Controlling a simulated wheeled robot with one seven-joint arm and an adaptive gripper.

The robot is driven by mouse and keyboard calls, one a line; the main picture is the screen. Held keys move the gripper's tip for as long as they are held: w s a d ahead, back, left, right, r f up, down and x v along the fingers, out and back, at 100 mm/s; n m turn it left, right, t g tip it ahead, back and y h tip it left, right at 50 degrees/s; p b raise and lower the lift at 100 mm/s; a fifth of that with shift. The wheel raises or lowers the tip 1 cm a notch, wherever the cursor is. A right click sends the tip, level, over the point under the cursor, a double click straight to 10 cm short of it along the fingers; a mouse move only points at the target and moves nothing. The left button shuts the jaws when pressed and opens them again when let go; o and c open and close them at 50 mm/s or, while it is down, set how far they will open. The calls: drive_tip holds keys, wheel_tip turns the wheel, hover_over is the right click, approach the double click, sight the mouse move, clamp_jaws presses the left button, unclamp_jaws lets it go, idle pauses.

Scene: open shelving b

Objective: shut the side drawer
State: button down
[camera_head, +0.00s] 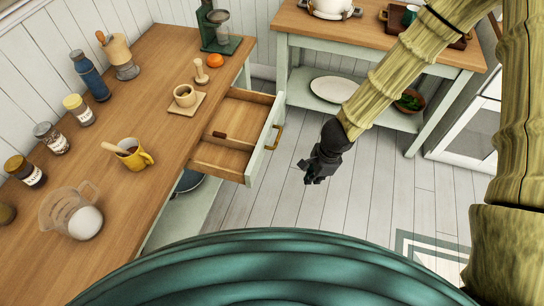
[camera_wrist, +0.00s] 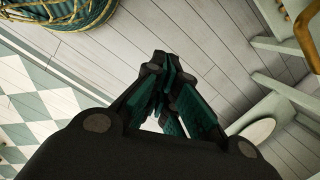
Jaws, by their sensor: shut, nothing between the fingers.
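The side drawer (camera_head: 265,137) stands pulled out from the side of the long wooden counter. It has a pale green front, a brass handle (camera_head: 277,137) and a wooden inside with a divider. A small dark brown item (camera_head: 219,134) lies in it. My gripper (camera_head: 312,178) is shut and empty, to the right of the drawer front and apart from it, over the floor. In the wrist view my gripper's fingers (camera_wrist: 172,75) are together, and part of a brass handle (camera_wrist: 306,35) shows at the upper right edge.
The counter (camera_head: 160,80) holds a yellow mug (camera_head: 143,160), a glass jug (camera_head: 70,212), jars and a blue bottle (camera_head: 90,76). A second table (camera_head: 440,50) with a lower shelf holding a white plate (camera_head: 333,90) stands behind. The floor (camera_head: 345,190) between is clear.

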drive_tip(key=w+a+r+m+t+y, duration=0.1)
drive_tip(key=w+a+r+m+y, duration=0.1)
drive_tip(key=w+a+r+m, duration=0.45)
drive_tip(key=w+a+f+n+b, duration=0.1)
drive_tip(key=w+a+f+b, duration=0.1)
drive_tip(key=a+f, duration=0.4)
wheel_tip(320, 180, down, 3)
drive_tip(key=shift+w+a+r+n, duration=0.2)
drive_tip(key=shift+w+n, duration=0.15)
drive_tip(key=shift+w, duration=0.55)
drive_tip(key=shift+a, duration=0.1)
